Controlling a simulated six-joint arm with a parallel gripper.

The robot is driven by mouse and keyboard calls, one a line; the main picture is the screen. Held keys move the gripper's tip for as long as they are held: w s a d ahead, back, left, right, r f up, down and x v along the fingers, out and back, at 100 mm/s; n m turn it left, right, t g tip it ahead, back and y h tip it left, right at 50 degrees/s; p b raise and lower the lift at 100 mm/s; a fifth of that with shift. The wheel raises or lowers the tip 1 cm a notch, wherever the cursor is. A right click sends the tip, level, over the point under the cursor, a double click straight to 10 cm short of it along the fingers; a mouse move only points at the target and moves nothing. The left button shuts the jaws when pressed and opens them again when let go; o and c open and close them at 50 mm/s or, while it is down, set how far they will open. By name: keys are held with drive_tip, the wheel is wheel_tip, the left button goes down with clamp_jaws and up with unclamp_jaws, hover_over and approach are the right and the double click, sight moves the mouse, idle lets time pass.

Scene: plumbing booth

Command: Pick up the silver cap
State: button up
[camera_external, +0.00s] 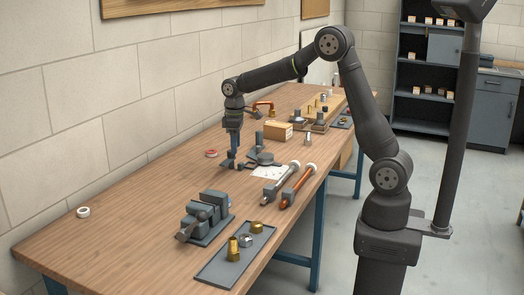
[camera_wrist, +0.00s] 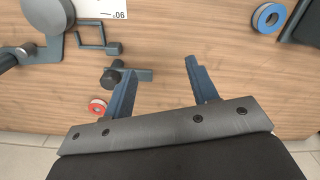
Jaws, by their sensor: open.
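A small silver cylinder (camera_external: 308,138) stands near the table's right edge in the external view. A silver, ring-like fitting (camera_external: 246,240) lies between brass fittings on a grey tray (camera_external: 213,270) at the near end. I cannot tell which of these is the silver cap. No silver cap is clear in the wrist view. My gripper (camera_external: 233,164) points down low over the middle of the table, away from both silver pieces. In the wrist view, my gripper (camera_wrist: 160,66) has its blue fingers spread, with bare wood between them.
A dark clamp-like tool (camera_wrist: 128,74) sits by the left finger. A red ring (camera_wrist: 97,106) and a blue ring (camera_wrist: 268,18) lie on the wood. A vise (camera_external: 207,215), a copper pipe (camera_external: 297,187) and a cardboard box (camera_external: 278,131) stand around. The near-left table is mostly clear.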

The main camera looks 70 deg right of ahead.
drive_tip(key=shift+o, duration=0.2)
drive_tip(key=shift+o, duration=0.7)
drive_tip(key=s+a+r+n, duration=0.2)
drive_tip(key=s+a+n, duration=0.1)
drive_tip(key=a, duration=0.8)
drive_tip(key=s+a+r+n, duration=0.2)
drive_tip(key=s+a+n, duration=0.2)
drive_tip(key=a, duration=0.7)
drive_tip(key=n, duration=0.6)
hover_over(245, 236)
drive_tip(key=f, duration=0.9)
drive_tip(key=shift+w+a+f, duration=0.25)
drive_tip(key=shift+w+a, duration=0.1)
drive_tip(key=shift+s+d+f, duration=0.1)
drive_tip(key=shift+d+f, duration=0.05)
drive_tip(key=shift+f, duration=0.75)
drive_tip(key=shift+s+d+f, duration=0.15)
drive_tip(key=shift+f, duration=0.7)
drive_tip(key=shift+s+d+f, duration=0.1)
drive_tip(key=shift+d+f, duration=0.05)
drive_tip(key=shift+f, duration=0.75)
drive_tip(key=c, duration=1.1)
drive_tip(key=shift+o, duration=0.2)
